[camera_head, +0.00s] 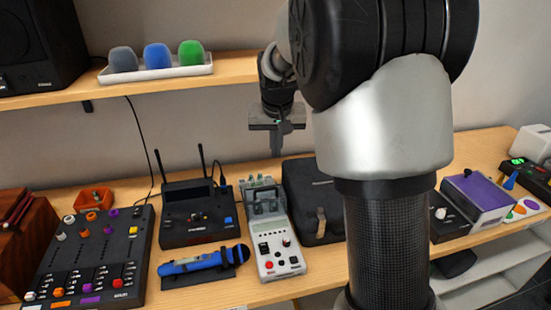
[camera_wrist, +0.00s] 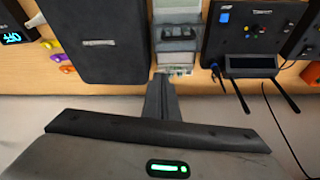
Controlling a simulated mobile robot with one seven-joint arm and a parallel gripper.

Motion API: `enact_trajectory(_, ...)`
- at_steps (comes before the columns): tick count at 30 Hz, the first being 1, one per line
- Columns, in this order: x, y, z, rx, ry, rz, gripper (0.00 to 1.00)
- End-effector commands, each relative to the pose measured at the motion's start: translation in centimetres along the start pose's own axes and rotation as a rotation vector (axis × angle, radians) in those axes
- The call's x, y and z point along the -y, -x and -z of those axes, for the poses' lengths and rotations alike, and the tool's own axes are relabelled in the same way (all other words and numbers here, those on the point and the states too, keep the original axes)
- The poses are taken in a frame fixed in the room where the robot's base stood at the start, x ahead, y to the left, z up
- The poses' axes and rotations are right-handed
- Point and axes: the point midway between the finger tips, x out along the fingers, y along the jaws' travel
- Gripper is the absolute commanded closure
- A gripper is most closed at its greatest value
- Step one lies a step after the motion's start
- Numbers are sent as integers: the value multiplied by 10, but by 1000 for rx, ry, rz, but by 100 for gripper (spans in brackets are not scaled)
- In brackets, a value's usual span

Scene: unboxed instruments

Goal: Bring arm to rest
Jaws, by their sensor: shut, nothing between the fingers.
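My gripper (camera_head: 276,150) hangs from my arm in the middle of the head view, above the back of the bench, and points down. Its fingers are together and hold nothing. In the wrist view my gripper (camera_wrist: 160,84) shows as a dark closed finger pair below the bench edge. A grey handheld instrument with a clear top (camera_head: 270,235) lies on the bench below it. That instrument's top also shows in the wrist view (camera_wrist: 176,45). My arm hides part of the bench at the right in the head view.
A black case (camera_head: 310,195), a wireless receiver with antennas (camera_head: 195,215), a blue microphone (camera_head: 204,263) and a mixer (camera_head: 95,255) crowd the bench (camera_head: 260,293). A shelf (camera_head: 50,98) above carries a white tray (camera_head: 155,74) of foam covers and a speaker (camera_head: 38,45).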

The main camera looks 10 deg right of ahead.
Motion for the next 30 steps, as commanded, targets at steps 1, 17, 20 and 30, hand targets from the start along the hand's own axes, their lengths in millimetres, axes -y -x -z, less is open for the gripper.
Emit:
enact_trajectory(1, 0, 5, 0, -3, 1, 1, 100)
enact_trajectory(17, -22, 175, -154, -82, 99, 101, 100)
enact_trajectory(20, -28, 191, -194, -104, 132, 100, 100)
enact_trajectory(30, -36, 198, -256, -133, 184, 81, 100)
